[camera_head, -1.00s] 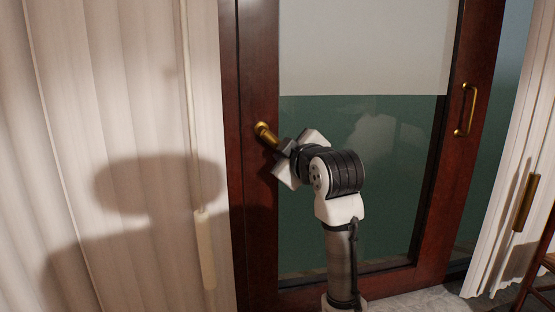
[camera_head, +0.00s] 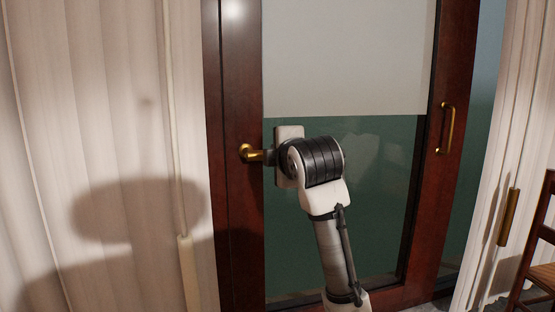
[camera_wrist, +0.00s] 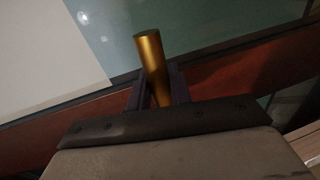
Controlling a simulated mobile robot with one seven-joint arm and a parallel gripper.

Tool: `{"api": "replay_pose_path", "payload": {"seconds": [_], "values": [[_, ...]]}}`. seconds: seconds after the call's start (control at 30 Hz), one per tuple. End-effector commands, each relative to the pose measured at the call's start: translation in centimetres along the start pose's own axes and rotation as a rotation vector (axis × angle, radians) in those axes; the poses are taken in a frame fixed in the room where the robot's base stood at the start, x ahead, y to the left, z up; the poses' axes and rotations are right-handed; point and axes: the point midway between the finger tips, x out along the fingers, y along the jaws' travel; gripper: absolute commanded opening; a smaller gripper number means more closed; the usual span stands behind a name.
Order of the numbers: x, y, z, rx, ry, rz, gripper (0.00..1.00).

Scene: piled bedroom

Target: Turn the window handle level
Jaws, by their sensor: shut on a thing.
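The brass window handle (camera_head: 250,153) sits on the left stile of the dark red wooden frame. Its lever points to the right and looks about level in the head view. My gripper (camera_head: 268,157) is shut on the lever; my wrist hides the lever's right part there. In the wrist view, the golden handle (camera_wrist: 152,67) stands between the two dark fingers of my gripper (camera_wrist: 157,88), its end sticking out past them.
A pale curtain (camera_head: 90,120) hangs left of the frame, with a hanging rod (camera_head: 188,265) beside it. A pale blind (camera_head: 350,60) covers the upper glass. A brass pull (camera_head: 447,128) is on the right stile. A wooden chair (camera_head: 545,240) stands at far right.

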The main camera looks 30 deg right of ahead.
Motion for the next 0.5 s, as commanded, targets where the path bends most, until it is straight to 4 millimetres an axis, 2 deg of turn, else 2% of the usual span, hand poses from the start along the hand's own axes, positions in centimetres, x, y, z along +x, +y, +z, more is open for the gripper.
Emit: {"api": "replay_pose_path", "payload": {"seconds": [0.5], "values": [[-0.09,0.34,-0.06,-0.041,-0.008,0.003,0.00]]}}
